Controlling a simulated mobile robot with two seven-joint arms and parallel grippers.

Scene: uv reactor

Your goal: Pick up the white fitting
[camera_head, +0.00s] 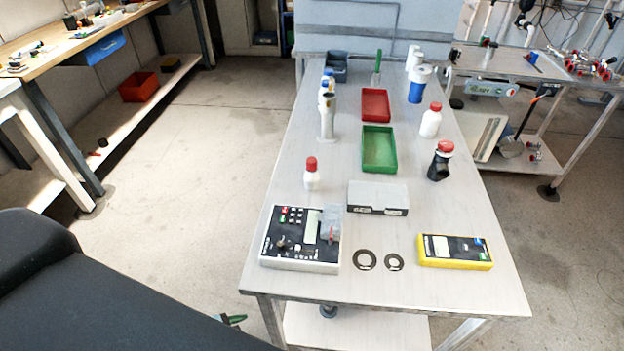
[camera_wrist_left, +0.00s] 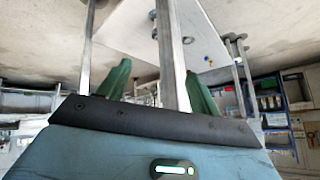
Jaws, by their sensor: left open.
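A pale upright pipe-like fitting (camera_head: 327,118) stands on the left side of the long table, behind a white bottle with a red cap. Another white fitting (camera_head: 413,56) stands at the far right of the table, partly behind a white and blue cylinder (camera_head: 419,84). I cannot tell which one is the white fitting of the task. My left gripper (camera_head: 230,319) shows only its green fingertips, low beside the table's front left corner and far from both fittings. In the left wrist view the left gripper (camera_wrist_left: 157,72) has its green fingers apart with nothing held. My right gripper is not in view.
The long table (camera_head: 290,245) holds a control box (camera_head: 300,240), a yellow meter (camera_head: 455,251), two rings, a grey case (camera_head: 377,197), green (camera_head: 379,150) and red (camera_head: 375,105) trays and several bottles. A table leg (camera_wrist_left: 172,55) rises between the fingers in the wrist view. Floor left is clear.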

